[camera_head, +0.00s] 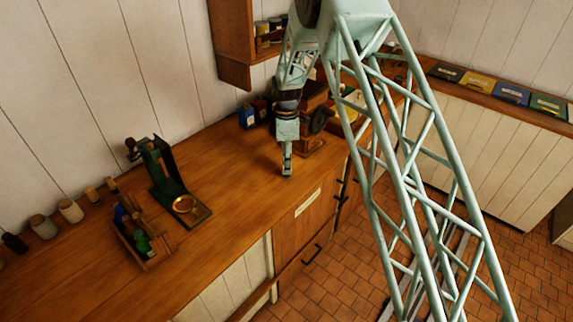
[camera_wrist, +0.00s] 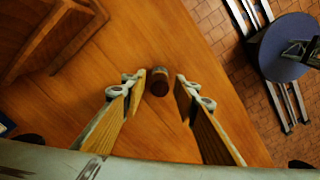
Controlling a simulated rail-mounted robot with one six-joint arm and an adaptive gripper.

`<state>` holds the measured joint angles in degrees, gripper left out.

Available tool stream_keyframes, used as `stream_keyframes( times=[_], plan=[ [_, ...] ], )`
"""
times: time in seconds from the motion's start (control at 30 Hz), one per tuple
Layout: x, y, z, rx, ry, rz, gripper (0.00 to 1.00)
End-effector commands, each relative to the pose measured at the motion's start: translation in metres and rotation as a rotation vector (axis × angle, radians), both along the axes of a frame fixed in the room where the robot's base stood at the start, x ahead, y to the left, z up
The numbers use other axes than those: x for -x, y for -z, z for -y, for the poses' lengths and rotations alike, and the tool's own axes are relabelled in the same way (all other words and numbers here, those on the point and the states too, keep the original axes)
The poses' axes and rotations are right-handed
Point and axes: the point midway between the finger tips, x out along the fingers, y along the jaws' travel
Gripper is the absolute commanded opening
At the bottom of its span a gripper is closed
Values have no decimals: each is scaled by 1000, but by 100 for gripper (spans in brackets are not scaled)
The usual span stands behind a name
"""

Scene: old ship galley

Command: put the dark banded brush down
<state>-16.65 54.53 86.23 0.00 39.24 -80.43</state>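The dark banded brush (camera_wrist: 158,82) is in the wrist view, a short dark brown piece with a lighter band, seen from above over the wooden counter (camera_wrist: 150,30). It lies between the two fingertips of my gripper (camera_wrist: 160,80). The fingers are apart, with a narrow gap showing on each side of the brush. I cannot tell whether its lower end is touching the counter. In the head view my gripper (camera_head: 287,170) points straight down close to the counter (camera_head: 240,185), near its front edge. The brush cannot be made out there.
A wooden grinder (camera_head: 316,125) stands behind my gripper, with a blue tin (camera_head: 246,117) near the wall. To the left are a green stand with a brass dish (camera_head: 186,204), a bottle caddy (camera_head: 152,262) and several jars. The counter between is clear.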

Motion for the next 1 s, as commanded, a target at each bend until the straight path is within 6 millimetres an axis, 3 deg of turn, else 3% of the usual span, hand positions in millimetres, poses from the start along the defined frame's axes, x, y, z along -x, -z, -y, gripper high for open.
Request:
stream_keyframes(
  times=[0.27, 1.0],
  plan=[
    [0, -17, 0, 0, 0, 1, 27],
    [-1, -111, 0, 0, 0, 1, 27]
  ],
)
